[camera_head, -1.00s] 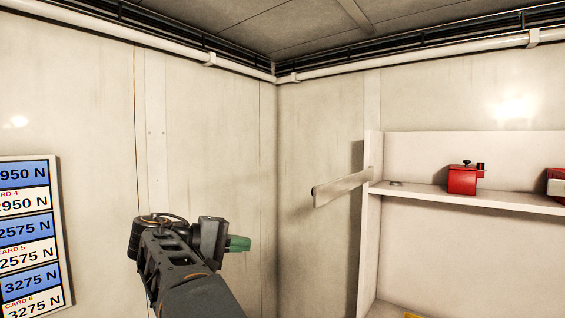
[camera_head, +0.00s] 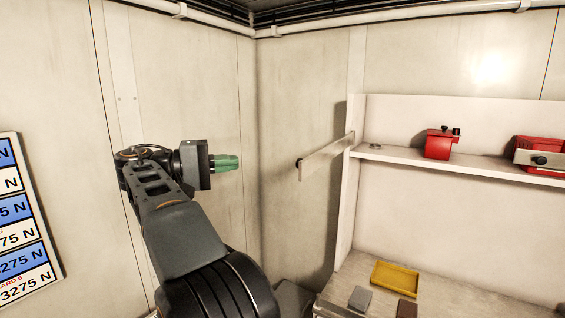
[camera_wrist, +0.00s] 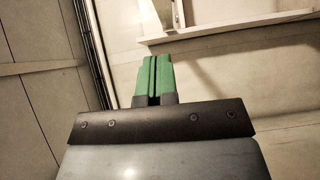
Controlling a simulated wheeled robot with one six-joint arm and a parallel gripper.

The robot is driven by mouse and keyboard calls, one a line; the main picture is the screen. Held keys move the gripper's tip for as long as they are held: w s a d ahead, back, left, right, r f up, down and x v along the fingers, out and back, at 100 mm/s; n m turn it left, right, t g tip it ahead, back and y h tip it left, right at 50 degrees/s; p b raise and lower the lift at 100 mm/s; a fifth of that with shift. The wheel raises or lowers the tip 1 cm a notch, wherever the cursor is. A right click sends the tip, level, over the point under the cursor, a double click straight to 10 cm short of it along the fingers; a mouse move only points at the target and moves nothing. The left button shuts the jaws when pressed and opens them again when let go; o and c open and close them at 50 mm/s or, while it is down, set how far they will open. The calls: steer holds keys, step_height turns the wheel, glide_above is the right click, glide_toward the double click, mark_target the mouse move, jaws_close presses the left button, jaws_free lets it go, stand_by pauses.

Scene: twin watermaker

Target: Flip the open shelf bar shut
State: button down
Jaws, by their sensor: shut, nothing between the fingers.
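The open shelf bar (camera_head: 325,156) is a flat pale metal strip. In the head view it sticks out to the left from the left end of the white shelf (camera_head: 450,163), with a dark knob at its free end. My gripper (camera_head: 238,163) has green fingers that are shut and empty. It points right, toward the bar, and appears left of the bar's free end with a gap in the picture. The wrist view shows the closed green fingers (camera_wrist: 154,80), with a pale shelf edge (camera_wrist: 235,38) beyond them. I cannot surely identify the bar in that view.
A red box (camera_head: 438,143) and another red box (camera_head: 540,144) behind a short metal bar stand on the shelf. A yellow tray (camera_head: 395,277) and small blocks lie on the counter below. A card chart (camera_head: 22,225) hangs on the left wall.

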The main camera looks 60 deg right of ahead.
steer(key=s+a+p+x, duration=0.1)
steer(key=s+p+x, duration=0.1)
steer(key=x, duration=0.9)
steer(key=shift+s+a+p, duration=0.2)
steer(key=shift+s+p, duration=0.05)
steer(key=shift+p, duration=0.1)
steer(key=shift+f, duration=0.15)
